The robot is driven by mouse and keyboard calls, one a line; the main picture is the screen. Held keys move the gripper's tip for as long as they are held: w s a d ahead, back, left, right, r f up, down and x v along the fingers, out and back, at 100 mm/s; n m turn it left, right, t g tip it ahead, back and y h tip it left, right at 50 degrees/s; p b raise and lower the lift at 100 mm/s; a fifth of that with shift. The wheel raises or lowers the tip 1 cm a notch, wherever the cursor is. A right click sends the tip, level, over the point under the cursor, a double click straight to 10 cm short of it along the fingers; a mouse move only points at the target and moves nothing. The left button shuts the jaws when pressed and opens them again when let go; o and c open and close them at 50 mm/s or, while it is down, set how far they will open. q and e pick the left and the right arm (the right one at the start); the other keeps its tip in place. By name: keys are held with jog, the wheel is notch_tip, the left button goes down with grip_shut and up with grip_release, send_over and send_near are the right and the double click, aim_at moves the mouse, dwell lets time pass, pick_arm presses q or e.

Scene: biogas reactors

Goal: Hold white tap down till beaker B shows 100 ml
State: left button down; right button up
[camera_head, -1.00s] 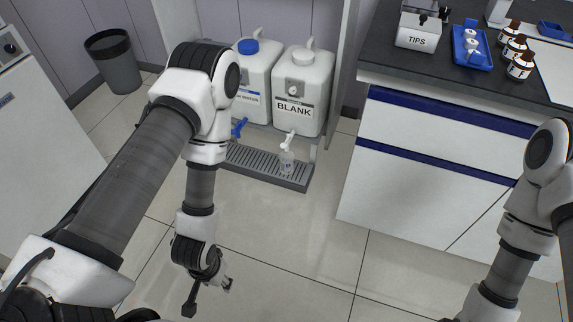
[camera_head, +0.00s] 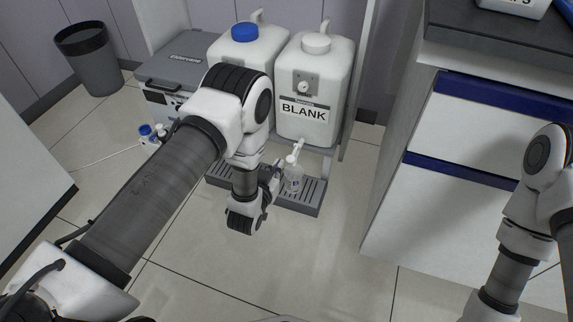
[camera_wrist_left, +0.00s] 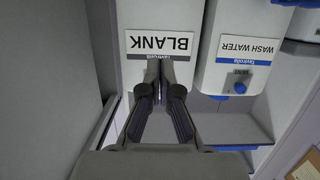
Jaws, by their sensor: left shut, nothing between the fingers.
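The white tank labelled BLANK (camera_head: 307,118) stands on the shelf, and its label shows upside down in the left wrist view (camera_wrist_left: 160,42). Its white tap (camera_head: 298,149) sticks out low at the front; the fingers hide it in the left wrist view. A small clear beaker (camera_head: 292,181) stands on the grey drip tray (camera_head: 311,204) below this tap. Its letter, marks and level are too small to read. My left gripper (camera_head: 277,168) is just left of the tap and beaker; contact cannot be told. In the left wrist view its fingers (camera_wrist_left: 159,66) are shut and empty, pointing toward the BLANK tank.
A cabinet (camera_head: 440,170) closes the right side. Floor in front is clear.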

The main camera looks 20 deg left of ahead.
pick_arm(q)
jog(key=shift+s+f, duration=0.15)
jog(key=shift+f, duration=0.05)
jog(key=b, duration=0.5)
send_near(293, 154)
jog(key=w+r, duration=0.4)
jog(key=f+b, duration=0.1)
jog(key=f, duration=0.1)
jog(key=w+f+b, duration=0.1)
jog(key=f, duration=0.1)
jog(key=shift+w+d, duration=0.1)
